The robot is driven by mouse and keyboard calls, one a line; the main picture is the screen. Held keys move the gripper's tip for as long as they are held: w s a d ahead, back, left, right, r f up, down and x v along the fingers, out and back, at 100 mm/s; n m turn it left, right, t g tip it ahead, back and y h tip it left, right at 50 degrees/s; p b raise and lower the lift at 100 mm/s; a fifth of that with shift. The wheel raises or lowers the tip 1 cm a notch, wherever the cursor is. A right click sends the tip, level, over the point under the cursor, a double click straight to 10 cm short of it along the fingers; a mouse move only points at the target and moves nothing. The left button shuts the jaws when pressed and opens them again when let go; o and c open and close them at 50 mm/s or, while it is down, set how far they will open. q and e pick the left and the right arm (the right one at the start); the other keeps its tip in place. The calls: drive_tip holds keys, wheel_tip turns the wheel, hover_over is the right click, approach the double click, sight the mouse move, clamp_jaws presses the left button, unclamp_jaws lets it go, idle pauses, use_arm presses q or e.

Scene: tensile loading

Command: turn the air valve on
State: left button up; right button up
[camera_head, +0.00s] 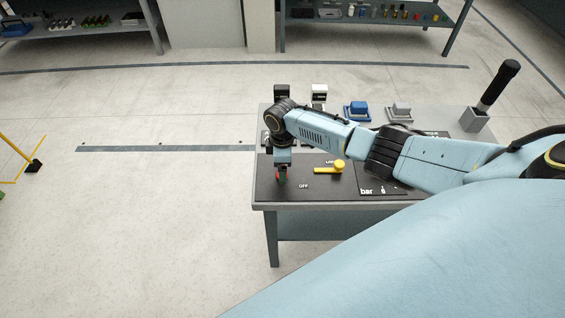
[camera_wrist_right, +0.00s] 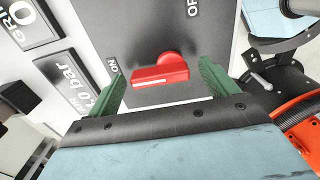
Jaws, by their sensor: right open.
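A red valve handle (camera_wrist_right: 160,72) sits on a dark panel in the right wrist view, between the labels ON and OFF. My right gripper (camera_wrist_right: 163,85) is open, with one green finger to each side of the red handle; contact cannot be told. In the head view my right gripper (camera_head: 281,178) points down at the table's left part, with a bit of red at its tips. A yellow lever valve (camera_head: 330,168) lies to its right, with an OFF label at its lower left. My left gripper is out of view.
The table (camera_head: 335,207) stands on open floor. Blue (camera_head: 357,110) and grey (camera_head: 400,111) blocks stand along its back. A black-handled tool stands in a grey holder (camera_head: 474,120) at the right. Shelves with small items line the back. My right arm crosses above the table.

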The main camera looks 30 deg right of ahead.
drive_tip(key=shift+r, duration=0.1)
wheel_tip(320, 180, up, 13)
drive_tip(key=p, duration=0.2)
drive_tip(key=shift+r, duration=0.15)
idle(0.5)
